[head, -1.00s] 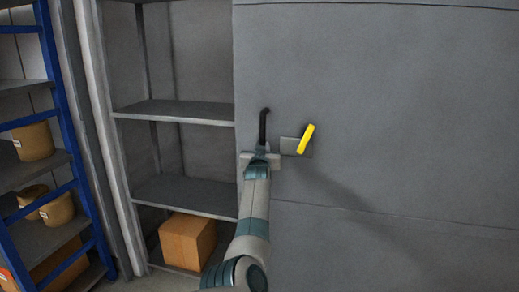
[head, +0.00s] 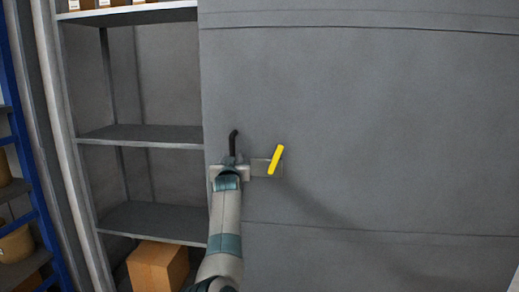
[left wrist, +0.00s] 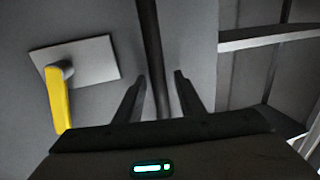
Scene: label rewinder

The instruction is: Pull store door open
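The store door (head: 370,110) is a large grey panel filling the right of the head view, with shelves showing past its left edge. A black upright bar handle (head: 233,140) is near that edge; it also shows in the left wrist view (left wrist: 150,35). A yellow lever (head: 276,160) on a grey plate is right of the handle; in the left wrist view the lever (left wrist: 57,98) is at the left. My left gripper (left wrist: 161,76) is open, with the bar between its separated fingers and gaps on both sides. In the head view the gripper (head: 231,162) is at the handle's lower part.
Grey shelves (head: 150,135) stand left of the door edge, with a cardboard box (head: 158,267) low down and small boxes on top. A blue rack (head: 30,170) with brown containers stands at the far left.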

